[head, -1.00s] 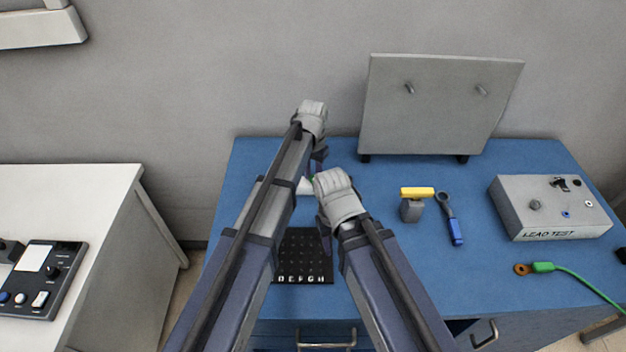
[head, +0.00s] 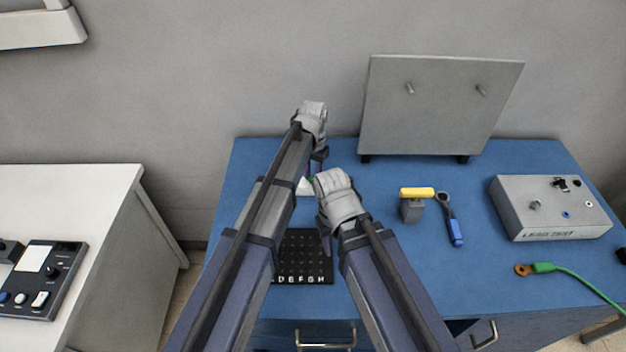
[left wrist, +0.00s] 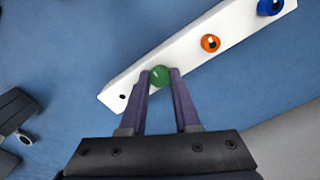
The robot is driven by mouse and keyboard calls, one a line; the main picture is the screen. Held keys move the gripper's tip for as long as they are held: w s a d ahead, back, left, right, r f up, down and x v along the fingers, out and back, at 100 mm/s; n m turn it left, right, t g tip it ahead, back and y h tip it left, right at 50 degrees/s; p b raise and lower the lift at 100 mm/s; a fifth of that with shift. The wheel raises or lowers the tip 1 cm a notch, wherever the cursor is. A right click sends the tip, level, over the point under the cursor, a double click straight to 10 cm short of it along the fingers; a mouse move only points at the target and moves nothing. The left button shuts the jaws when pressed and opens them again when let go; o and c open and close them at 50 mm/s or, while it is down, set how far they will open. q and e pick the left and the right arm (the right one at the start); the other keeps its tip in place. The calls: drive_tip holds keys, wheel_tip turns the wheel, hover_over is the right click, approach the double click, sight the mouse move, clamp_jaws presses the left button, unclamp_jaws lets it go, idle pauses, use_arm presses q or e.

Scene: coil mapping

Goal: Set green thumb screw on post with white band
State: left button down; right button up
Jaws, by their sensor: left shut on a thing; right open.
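The green thumb screw (left wrist: 160,75) sits between the fingertips of my left gripper (left wrist: 159,73) at one end of a white strip (left wrist: 190,56). My left gripper is shut on it, and I cannot tell whether the screw is still seated in the strip. In the head view my left gripper (head: 318,168) is low over the table, and the screw is mostly hidden. My right gripper (head: 324,228) is open and empty, nearer the front. A grey upright panel (head: 437,120) carries two posts, left (head: 409,88) and right (head: 481,90). No white band can be made out on either.
A black lettered grid board (head: 305,268) lies below my arms. A yellow-topped grey block (head: 411,210), a blue-handled tool (head: 454,230), a grey test box (head: 550,210) and a green lead (head: 545,267) occupy the right. Orange (left wrist: 210,43) and blue (left wrist: 270,6) screws sit along the strip.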

use_arm(q)
drive_tip(key=shift+r+p, duration=1.7)
use_arm(e)
drive_tip(key=shift+r, duration=1.7)
use_arm(q)
wheel_tip(320, 180, up, 3)
drive_tip(key=p, duration=0.3)
drive_tip(key=shift+r, duration=0.2)
use_arm(e)
wheel_tip(320, 180, up, 3)
drive_tip(key=shift+r, duration=0.15)
